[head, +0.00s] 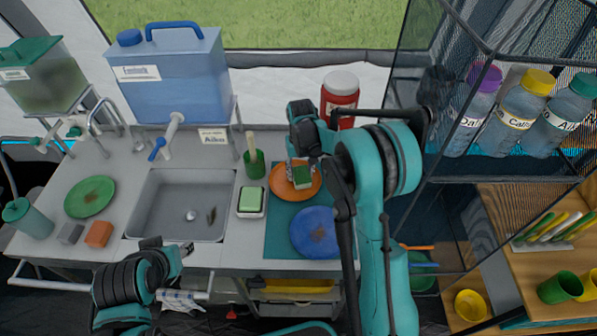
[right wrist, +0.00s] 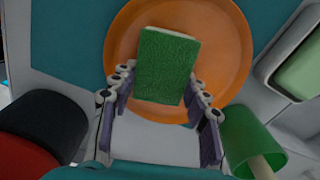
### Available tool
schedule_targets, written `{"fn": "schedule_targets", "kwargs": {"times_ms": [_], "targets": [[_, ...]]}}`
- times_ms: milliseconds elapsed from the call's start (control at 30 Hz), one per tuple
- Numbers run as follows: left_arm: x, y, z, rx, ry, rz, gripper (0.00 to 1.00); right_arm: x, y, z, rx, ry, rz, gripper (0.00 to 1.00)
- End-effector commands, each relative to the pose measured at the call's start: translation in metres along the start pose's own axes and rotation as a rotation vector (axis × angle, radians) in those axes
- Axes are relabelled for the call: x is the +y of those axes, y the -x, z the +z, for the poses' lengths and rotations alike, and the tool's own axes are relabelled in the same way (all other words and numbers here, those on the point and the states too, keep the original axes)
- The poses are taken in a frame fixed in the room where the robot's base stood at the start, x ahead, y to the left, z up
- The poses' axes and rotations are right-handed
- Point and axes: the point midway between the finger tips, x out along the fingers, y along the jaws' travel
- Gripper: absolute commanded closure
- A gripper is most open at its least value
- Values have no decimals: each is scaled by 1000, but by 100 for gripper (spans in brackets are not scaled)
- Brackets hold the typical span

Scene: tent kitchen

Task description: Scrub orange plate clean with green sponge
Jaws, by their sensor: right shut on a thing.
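The orange plate (head: 278,186) lies on the teal mat at the right of the counter. My right gripper (head: 296,167) is above it, shut on the green sponge (head: 303,178). In the right wrist view the sponge (right wrist: 166,65) is between the two fingers and overlaps the middle of the orange plate (right wrist: 228,55). I cannot tell whether the sponge touches the plate. The visible plate rim looks plain orange; the sponge hides the centre. My left gripper (head: 184,254) is over the counter's front edge below the sink, apart from the plate; its jaw opening is unclear.
A blue plate (head: 316,232) with a brown stain lies on the teal mat (head: 281,240). A green cup (head: 254,166), a soap dish with a green block (head: 250,200) and the sink (head: 180,200) are to the left. A red jar (head: 340,98) stands behind.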

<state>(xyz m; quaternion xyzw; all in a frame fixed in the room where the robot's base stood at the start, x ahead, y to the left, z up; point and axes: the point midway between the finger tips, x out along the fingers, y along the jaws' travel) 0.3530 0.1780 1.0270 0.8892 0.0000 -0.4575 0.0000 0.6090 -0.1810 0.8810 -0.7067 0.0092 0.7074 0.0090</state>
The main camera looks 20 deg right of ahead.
Motion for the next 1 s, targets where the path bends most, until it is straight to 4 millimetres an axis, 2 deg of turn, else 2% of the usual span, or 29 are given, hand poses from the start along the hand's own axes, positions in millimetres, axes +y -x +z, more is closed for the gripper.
{"fn": "schedule_targets", "kwargs": {"times_ms": [100,600,800,1000], "targets": [[0,10,-7,0,0,0,60,0,24,0,0,0,0,85],[0,33,-24,0,0,0,60,0,68,2,0,0,0,85],[0,39,-28,0,0,0,60,0,79,2,0,0,-1,85],[0,38,-28,0,0,0,60,0,79,2,0,0,-1,85]]}}
